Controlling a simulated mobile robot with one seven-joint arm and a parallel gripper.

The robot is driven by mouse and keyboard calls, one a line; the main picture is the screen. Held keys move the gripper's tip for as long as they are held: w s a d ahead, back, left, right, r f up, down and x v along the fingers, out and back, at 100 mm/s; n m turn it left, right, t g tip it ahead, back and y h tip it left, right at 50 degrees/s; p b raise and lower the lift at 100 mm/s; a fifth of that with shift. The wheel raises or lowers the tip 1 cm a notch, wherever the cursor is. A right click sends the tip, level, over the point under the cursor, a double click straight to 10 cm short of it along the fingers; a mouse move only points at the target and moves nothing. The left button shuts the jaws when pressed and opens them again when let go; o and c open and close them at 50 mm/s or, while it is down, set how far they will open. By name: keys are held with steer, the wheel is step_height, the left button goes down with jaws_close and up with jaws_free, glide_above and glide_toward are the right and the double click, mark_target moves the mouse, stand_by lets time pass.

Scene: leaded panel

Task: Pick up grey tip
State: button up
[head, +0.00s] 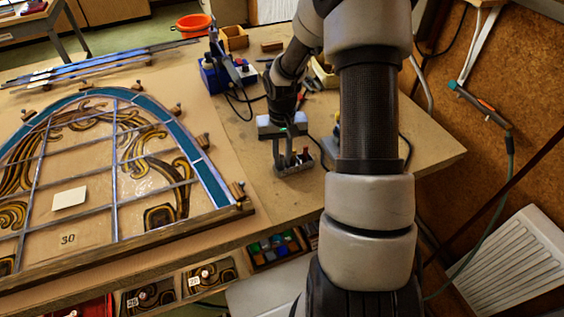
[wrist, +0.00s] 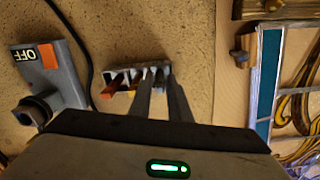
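A small pale rack (head: 297,169) of several coloured tips stands on the bench; it also shows in the wrist view (wrist: 122,73). An orange-red tip (wrist: 110,90) stands at its left end in the wrist view. My gripper (head: 283,158) points down over the rack, its two dark fingers apart with a narrow gap between them. In the wrist view the fingertips (wrist: 159,73) are at the rack's right part, beside a blue tip. The grey tip cannot be made out clearly; the fingers hide part of this end, and contact cannot be told.
A grey box marked OFF (wrist: 58,75) with an orange switch and a cable are left of the rack in the wrist view. The leaded panel (head: 113,185) lies left on the bench. A blue soldering station (head: 222,75) stands behind.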

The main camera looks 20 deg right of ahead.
steer(key=shift+f, duration=0.2)
jaws_close()
steer(key=shift+r, duration=0.15)
